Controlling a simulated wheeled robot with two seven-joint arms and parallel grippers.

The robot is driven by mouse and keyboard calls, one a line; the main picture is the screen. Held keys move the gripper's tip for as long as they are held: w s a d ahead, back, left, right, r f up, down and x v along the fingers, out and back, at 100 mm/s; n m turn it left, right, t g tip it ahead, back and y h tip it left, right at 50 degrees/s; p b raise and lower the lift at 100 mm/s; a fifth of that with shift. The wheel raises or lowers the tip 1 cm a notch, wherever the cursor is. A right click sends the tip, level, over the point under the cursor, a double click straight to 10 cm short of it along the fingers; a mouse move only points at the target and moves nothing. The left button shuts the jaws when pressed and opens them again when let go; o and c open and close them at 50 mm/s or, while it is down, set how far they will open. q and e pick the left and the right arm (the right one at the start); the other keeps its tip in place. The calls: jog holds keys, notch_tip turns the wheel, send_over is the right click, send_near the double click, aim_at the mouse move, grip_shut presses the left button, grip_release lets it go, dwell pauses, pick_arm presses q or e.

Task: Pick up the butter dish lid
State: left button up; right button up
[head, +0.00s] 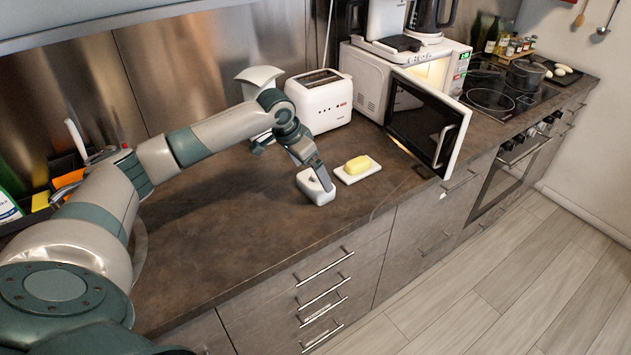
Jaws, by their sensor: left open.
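The butter dish lid (317,192), a small white block-like cover, rests on the brown counter. The white butter dish base (374,170), with a yellow block of butter (357,164) on it, lies just right of the lid. My left gripper (321,180) comes down from above onto the lid, its fingers at the top of the lid. It is open, and I cannot tell whether the fingers touch the lid. The fingers hide part of the lid's top. My right gripper is not in view.
A white toaster (320,100) stands behind the lid. A microwave with its door (424,122) swung open stands to the right of the dish. The stove (497,97) is farther right. The counter (230,240) in front of the lid is clear up to its edge above the drawers.

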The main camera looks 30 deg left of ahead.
aim_at(312, 176)
pick_arm(q)
jog(key=shift+f, duration=0.2)
jog(key=shift+w+d+f+p, duration=0.15)
jog(key=shift+w+f+p, duration=0.05)
jog(key=shift+f+p, duration=0.25)
jog(key=p+x, duration=0.1)
jog(key=x, duration=0.2)
jog(key=shift+w+f, duration=0.15)
jog(key=shift+f, duration=0.45)
jog(key=c, duration=0.9)
